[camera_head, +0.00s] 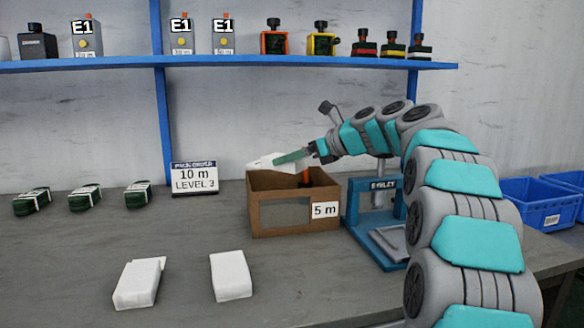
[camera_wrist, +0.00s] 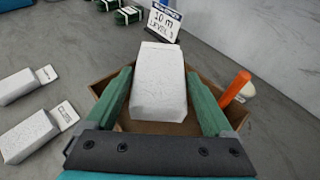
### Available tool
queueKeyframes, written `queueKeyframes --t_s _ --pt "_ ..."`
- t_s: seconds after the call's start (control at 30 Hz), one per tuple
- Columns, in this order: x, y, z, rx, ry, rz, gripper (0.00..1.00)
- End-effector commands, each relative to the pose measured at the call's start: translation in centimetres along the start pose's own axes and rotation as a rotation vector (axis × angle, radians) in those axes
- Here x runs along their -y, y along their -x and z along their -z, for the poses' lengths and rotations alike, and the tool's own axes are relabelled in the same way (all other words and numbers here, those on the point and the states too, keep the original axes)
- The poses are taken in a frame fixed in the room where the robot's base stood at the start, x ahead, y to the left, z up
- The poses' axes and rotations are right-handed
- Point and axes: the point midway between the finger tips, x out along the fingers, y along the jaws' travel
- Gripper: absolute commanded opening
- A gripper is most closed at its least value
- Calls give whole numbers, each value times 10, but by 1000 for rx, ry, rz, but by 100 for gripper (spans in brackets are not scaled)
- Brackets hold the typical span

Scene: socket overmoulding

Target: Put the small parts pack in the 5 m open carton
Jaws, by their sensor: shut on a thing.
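The small parts pack is a white block (camera_head: 266,162) held between the green fingers of my gripper (camera_head: 292,157). The same white pack (camera_wrist: 160,82) fills the middle of the wrist view, with a finger of my gripper (camera_wrist: 163,100) on each side. The open brown carton (camera_head: 280,199) stands on the bench with a "5 m" label and a window in its front. The pack is above the carton's open top, near its back left rim. In the wrist view the carton (camera_wrist: 160,128) lies below the pack, which hides much of its inside.
Two other white packs (camera_head: 138,282) (camera_head: 231,275) lie on the bench at front left. An orange upright thing (camera_head: 305,177) shows at the carton's right side. A "10 m LEVEL 3" sign (camera_head: 194,179) and several green bundles (camera_head: 84,198) stand left. A blue press (camera_head: 362,217) stands close right.

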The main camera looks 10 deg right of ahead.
Motion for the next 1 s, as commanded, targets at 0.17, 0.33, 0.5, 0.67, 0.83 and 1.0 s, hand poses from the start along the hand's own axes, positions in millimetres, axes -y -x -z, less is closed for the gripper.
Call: queueKeyframes --t_s 0.17,0.33,0.5,0.67,0.83,1.0 --pt "0 -8 22 1 -1 3 21" --pt "0 -9 22 1 0 3 21" --pt "0 -9 23 1 -1 1 21" --pt "-1 -11 27 0 -1 -1 21" --pt "0 -12 28 0 0 0 100" --pt "0 -12 28 0 0 1 100"
